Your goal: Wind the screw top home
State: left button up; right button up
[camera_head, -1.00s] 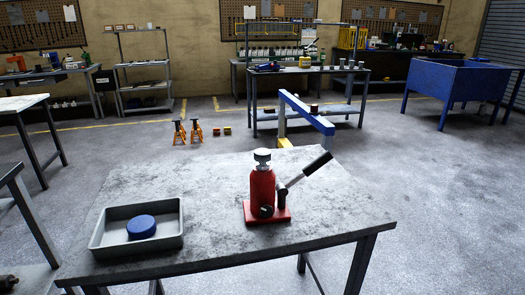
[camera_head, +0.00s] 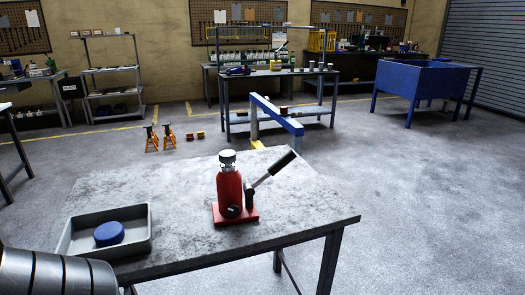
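A red bottle jack (camera_head: 230,190) stands upright on the grey table (camera_head: 180,190). Its metallic screw top (camera_head: 227,157) sits on top of the body, with a short pale neck showing under it. A lever with a black grip (camera_head: 281,162) slants up to the right from the jack's base. A grey cylindrical part of my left arm enters at the bottom left, in front of the tray. Neither gripper's fingers are in view.
A grey tray (camera_head: 143,238) holding a blue round object (camera_head: 109,233) is on the table's left. The table top right of the jack is clear. Behind stand a blue beam (camera_head: 275,115), orange stands (camera_head: 152,138), and a blue bin (camera_head: 420,80).

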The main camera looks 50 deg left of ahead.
aim_at(228, 156)
jog(key=z, duration=0.05)
jog(key=i, duration=0.25)
jog(key=u, duration=0.95)
